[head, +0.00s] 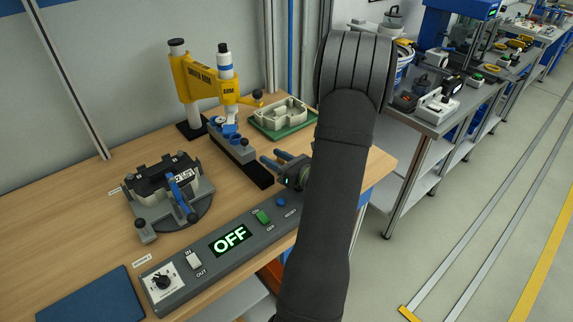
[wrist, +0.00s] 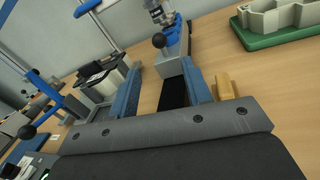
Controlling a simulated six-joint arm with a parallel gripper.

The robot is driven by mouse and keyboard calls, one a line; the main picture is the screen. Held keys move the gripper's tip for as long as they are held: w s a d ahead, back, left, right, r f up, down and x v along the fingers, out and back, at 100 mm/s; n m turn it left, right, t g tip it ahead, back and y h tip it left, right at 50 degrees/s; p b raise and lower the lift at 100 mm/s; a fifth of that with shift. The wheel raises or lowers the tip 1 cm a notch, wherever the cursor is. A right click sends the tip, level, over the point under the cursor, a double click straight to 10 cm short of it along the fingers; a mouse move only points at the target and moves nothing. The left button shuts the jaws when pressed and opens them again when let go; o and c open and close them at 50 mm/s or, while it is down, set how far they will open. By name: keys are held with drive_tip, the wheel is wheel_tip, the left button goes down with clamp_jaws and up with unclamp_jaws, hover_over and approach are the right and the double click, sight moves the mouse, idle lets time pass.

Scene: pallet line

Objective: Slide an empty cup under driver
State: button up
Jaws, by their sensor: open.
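The driver is a yellow arbor press (head: 200,78) on a black base at the back of the bench, with a white and blue ram pointing down. Below the ram, a grey slide block with blue parts (head: 226,130) sits on a dark rail (head: 257,176) running toward me. I cannot tell whether a blue part is the cup. My gripper (head: 272,160) is open, its two blue fingers beside the rail's near end. In the wrist view, a grey block with a black knob (wrist: 159,41) stands beyond the fingertips, and the black rail strip (wrist: 173,94) shows between the fingers. Nothing is held.
A green tray with a pale housing (head: 282,126) lies right of the press. A grey fixture with a blue clamp (head: 168,190) stands left. A control box reading OFF (head: 230,239) and a blue mat (head: 90,296) line the front edge.

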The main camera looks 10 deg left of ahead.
sight(244, 141)
drive_tip(key=v, duration=0.4)
drive_tip(key=shift+s+d, duration=0.15)
drive_tip(key=shift+d, duration=0.05)
idle(0.3)
drive_tip(key=x, duration=1.7)
drive_tip(key=shift+a, duration=0.15)
drive_tip(key=v, duration=1.7)
drive_tip(key=x, duration=1.7)
drive_tip(key=v, duration=0.6)
drive_tip(key=s+v, duration=0.1)
drive_tip(key=v, duration=0.1)
drive_tip(key=shift+s, duration=0.35)
drive_tip(key=v, duration=1.7)
drive_tip(key=shift+s, duration=0.25)
